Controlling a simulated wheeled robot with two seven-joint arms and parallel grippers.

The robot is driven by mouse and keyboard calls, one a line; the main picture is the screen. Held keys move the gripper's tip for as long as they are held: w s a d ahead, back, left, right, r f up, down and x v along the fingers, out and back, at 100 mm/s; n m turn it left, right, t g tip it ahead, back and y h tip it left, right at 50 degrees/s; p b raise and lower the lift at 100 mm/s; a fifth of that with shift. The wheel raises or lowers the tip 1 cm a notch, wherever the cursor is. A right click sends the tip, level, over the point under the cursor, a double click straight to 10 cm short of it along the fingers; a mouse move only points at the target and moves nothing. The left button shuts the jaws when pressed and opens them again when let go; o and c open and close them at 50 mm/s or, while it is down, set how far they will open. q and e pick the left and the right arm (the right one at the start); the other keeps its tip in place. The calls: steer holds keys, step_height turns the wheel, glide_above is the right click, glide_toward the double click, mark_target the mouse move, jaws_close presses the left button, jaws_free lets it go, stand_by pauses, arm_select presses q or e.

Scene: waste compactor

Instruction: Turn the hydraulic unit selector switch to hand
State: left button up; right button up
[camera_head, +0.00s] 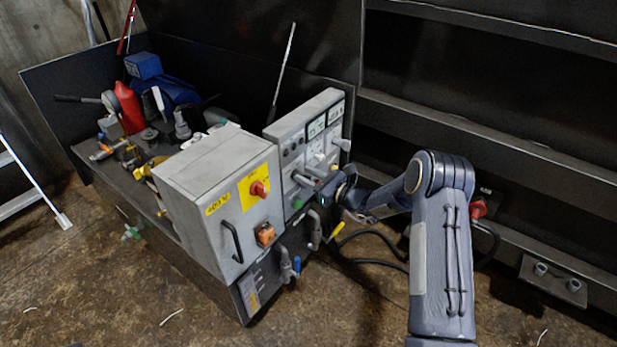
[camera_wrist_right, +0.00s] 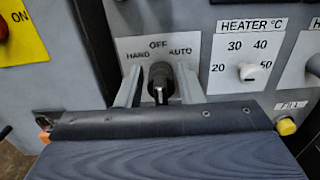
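The selector switch (camera_wrist_right: 160,82) is a black knob on a grey panel, under the labels HAND, OFF and AUTO. Its grip looks roughly upright, in line with OFF, with a white mark near its lower end. My right gripper (camera_wrist_right: 158,88) is open, with one finger on each side of the knob and a visible gap to it. In the head view my right gripper (camera_head: 325,184) is at the front of the grey control panel (camera_head: 290,131), and the switch cannot be made out there. My left gripper is not in view.
A heater dial (camera_wrist_right: 248,72) sits right of the switch, and a yellow button (camera_wrist_right: 286,127) is below it. A grey cabinet (camera_head: 195,165) with a red knob (camera_head: 258,188) juts out left of the panel. Pipes and hoses run below.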

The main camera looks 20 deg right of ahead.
steer(key=shift+c, duration=0.4)
steer(key=c, duration=0.6)
steer(key=shift+f+n+b, duration=0.1)
steer(key=shift+n+b, duration=0.2)
steer(key=shift+b, duration=0.1)
steer(key=shift+s+a+f+n+b, duration=0.15)
steer(key=shift+n+b, duration=0.25)
steer(key=shift+b, duration=0.45)
steer(key=n+b, duration=0.2)
steer(key=b, duration=0.1)
steer(key=n+b, duration=0.2)
steer(key=b, duration=0.1)
steer(key=n+b, duration=0.2)
steer(key=b, duration=0.1)
steer(key=shift+s+a+f, duration=0.25)
steer(key=shift+f, duration=0.1)
steer(key=shift+c, duration=0.2)
steer(key=shift+a+r+n+b, duration=0.15)
steer(key=shift+n+b, duration=0.75)
steer(key=shift+b, duration=0.45)
